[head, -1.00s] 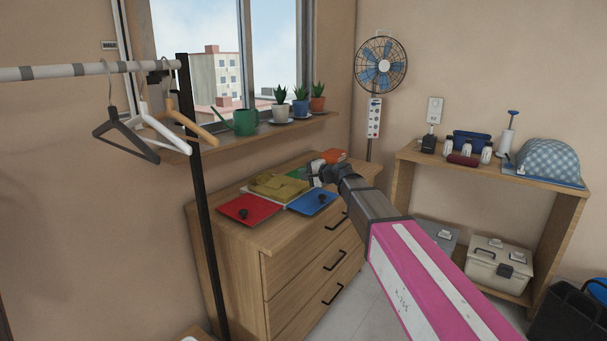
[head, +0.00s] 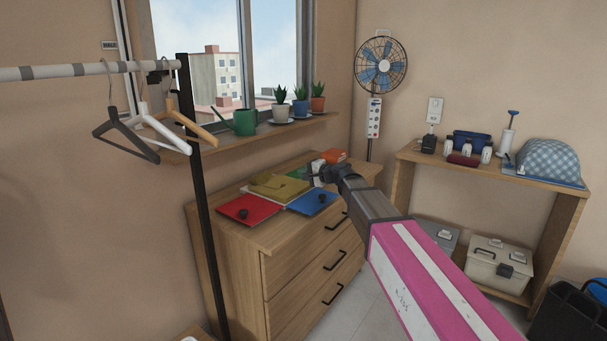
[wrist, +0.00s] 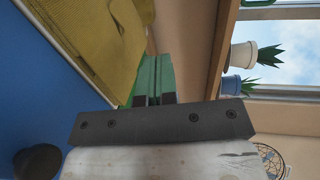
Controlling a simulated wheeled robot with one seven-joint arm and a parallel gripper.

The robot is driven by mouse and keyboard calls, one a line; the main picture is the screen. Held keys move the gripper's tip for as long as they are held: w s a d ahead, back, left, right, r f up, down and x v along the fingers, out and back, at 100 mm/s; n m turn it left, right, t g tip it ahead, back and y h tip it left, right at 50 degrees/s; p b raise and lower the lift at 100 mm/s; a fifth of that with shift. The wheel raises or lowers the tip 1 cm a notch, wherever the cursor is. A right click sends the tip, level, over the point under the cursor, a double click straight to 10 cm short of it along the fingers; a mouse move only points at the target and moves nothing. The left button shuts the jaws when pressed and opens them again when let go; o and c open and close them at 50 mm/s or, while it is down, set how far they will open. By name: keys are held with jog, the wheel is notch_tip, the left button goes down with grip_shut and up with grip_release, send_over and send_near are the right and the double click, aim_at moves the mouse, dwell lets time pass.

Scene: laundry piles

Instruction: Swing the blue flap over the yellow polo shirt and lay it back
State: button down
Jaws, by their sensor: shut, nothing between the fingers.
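The yellow polo shirt (head: 278,187) lies folded on a board on top of the dresser. The blue flap (head: 308,204) lies flat at its right front, with a dark knob (head: 322,197) on it. In the wrist view the blue flap (wrist: 45,95) fills the left, the knob (wrist: 38,160) is low left, and the yellow shirt (wrist: 95,45) is beside it. My gripper (head: 313,173) is shut and empty at the shirt's far right corner, near the green flap (head: 297,174). In the wrist view my gripper (wrist: 155,100) points toward green material; contact cannot be told.
A red flap (head: 248,208) with a dark knob lies at the left front. An orange-red item (head: 333,155) is at the dresser's back. Potted plants and a green watering can (head: 240,121) stand on the sill above. A clothes rail with hangers (head: 150,128) stands at left.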

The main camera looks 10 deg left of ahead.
jog(key=r, duration=0.2)
send_over(322, 196)
jog(key=d, duration=0.1)
jog(key=shift+s+f, duration=0.1)
jog(key=shift+s, duration=0.2)
jog(key=c, duration=1.6)
grip_release()
jog(key=shift+s+d, duration=0.1)
jog(key=shift+d, duration=0.2)
jog(key=o, duration=0.8)
jog(key=shift+a+g, duration=0.35)
jog(key=shift+g, duration=0.05)
jog(key=f+m+g+h, duration=0.1)
jog(key=f+m+h, duration=0.1)
jog(key=h, duration=0.3)
jog(key=f+m+g+h, duration=0.2)
jog(key=f+m+h, duration=0.1)
jog(key=m+h, duration=0.1)
jog(key=w+f+m+g+h, duration=0.1)
jog(key=f+m+g+h, duration=0.1)
jog(key=h, duration=0.3)
jog(key=shift+w+a+f+m+h, duration=0.1)
jog(key=shift+a+f+m+h, duration=0.25)
jog(key=shift+f+m, duration=0.25)
